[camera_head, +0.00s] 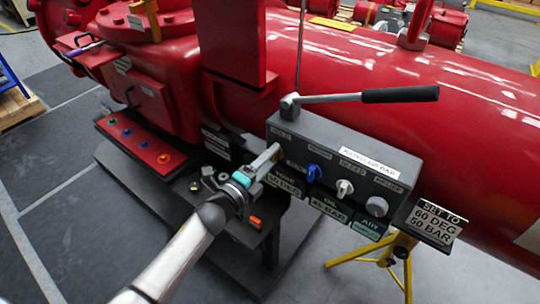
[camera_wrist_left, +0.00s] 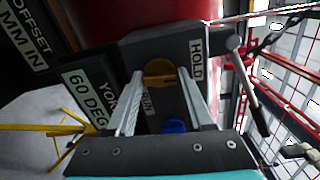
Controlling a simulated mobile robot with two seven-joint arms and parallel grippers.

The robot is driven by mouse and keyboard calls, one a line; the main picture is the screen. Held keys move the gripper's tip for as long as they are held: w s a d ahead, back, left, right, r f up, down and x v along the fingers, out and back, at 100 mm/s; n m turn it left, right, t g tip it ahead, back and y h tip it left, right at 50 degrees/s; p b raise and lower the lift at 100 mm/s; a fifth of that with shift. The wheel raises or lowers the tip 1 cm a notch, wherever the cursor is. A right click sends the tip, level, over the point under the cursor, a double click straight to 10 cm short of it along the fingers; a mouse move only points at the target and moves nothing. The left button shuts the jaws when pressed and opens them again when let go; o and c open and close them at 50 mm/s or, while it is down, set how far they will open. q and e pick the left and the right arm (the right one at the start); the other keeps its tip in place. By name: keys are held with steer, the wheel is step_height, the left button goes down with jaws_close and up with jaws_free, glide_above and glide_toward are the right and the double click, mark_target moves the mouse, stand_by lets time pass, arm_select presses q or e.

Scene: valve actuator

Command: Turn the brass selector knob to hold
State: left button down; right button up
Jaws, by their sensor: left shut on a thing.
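The brass selector knob (camera_wrist_left: 159,72) is on the dark control box (camera_head: 335,145). It shows between my fingers in the left wrist view, and my gripper mostly hides it in the head view. My left gripper (camera_head: 272,156) reaches the left end of the box's front face. In the left wrist view its fingers (camera_wrist_left: 161,78) stand on both sides of the knob, shut on it. A HOLD label (camera_wrist_left: 196,60) lies beside the knob, and a RUN label (camera_wrist_left: 148,102) is partly seen between the fingers. The knob's exact pointing is hard to tell. My right gripper is not in view.
A blue knob (camera_head: 313,172), a white knob (camera_head: 344,187) and a grey knob (camera_head: 378,207) sit right of the gripper. A black-handled lever (camera_head: 400,95) extends above the box. A sign (camera_head: 435,222) and a yellow stand (camera_head: 385,258) are at the right. Red machinery (camera_head: 400,60) stands behind.

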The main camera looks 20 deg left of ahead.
arm_select(q)
steer(key=shift+n, duration=0.6)
steer(key=shift+c, duration=1.4)
jaws_free()
steer(key=shift+s, duration=0.1)
steer(key=v, duration=1.5)
steer(key=shift+p, duration=0.35)
